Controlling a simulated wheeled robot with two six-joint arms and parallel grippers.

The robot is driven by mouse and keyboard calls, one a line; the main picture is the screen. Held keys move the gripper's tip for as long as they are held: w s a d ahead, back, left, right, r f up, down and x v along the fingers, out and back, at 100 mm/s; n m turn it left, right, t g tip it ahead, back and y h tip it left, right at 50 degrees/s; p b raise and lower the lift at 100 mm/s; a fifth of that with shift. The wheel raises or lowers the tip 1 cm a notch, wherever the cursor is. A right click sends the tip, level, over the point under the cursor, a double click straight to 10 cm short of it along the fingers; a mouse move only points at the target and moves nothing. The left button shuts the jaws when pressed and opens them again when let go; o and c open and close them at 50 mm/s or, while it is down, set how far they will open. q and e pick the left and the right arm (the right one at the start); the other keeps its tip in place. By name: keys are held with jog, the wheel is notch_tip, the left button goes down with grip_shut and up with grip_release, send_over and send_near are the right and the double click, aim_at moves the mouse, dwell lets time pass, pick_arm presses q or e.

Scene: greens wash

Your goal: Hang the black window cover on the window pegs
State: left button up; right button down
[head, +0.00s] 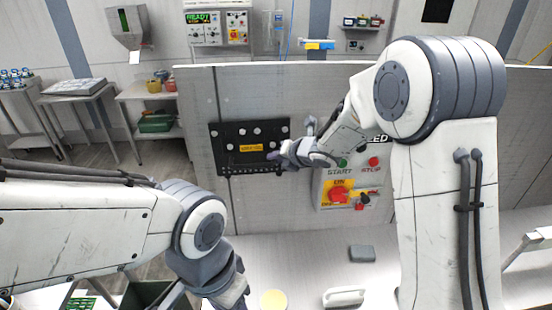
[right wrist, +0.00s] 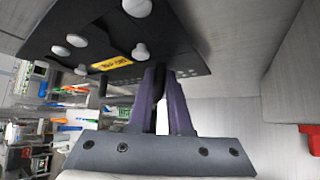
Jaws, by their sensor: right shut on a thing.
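The black window cover (head: 227,157) is a flat dark plate with a yellow label, upright at the grey panel. White round knobs, perhaps peg heads, show on its face. My right gripper (head: 283,155) is shut on the cover at its right side. In the right wrist view, the purple fingers (right wrist: 160,98) meet at the edge of the cover (right wrist: 165,35), and white knobs stand out from its face. I cannot tell whether the cover rests on the pegs. The window is not visible. My left gripper (head: 232,292) points down at the bottom, its fingertips unclear.
The grey panel (head: 240,95) carries a control box (head: 325,192) with red and green buttons right of the cover. A grey block (head: 361,253), a yellow disc (head: 273,299) and a white handled item (head: 344,297) lie on the surface below. A dark bin (head: 155,296) stands lower left.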

jog(key=shift+s+b, duration=0.2)
jog(key=shift+b, duration=0.1)
dwell(0.4)
jog(key=shift+s+b, duration=0.4)
jog(key=shift+s, duration=0.25)
jog(key=shift+s, duration=0.2)
jog(key=shift+s+b, duration=1.05)
jog(key=shift+s, duration=0.7)
jog(key=shift+s, duration=0.15)
jog(key=s+b, duration=0.2)
jog(key=s, duration=0.4)
jog(key=shift+s, duration=0.35)
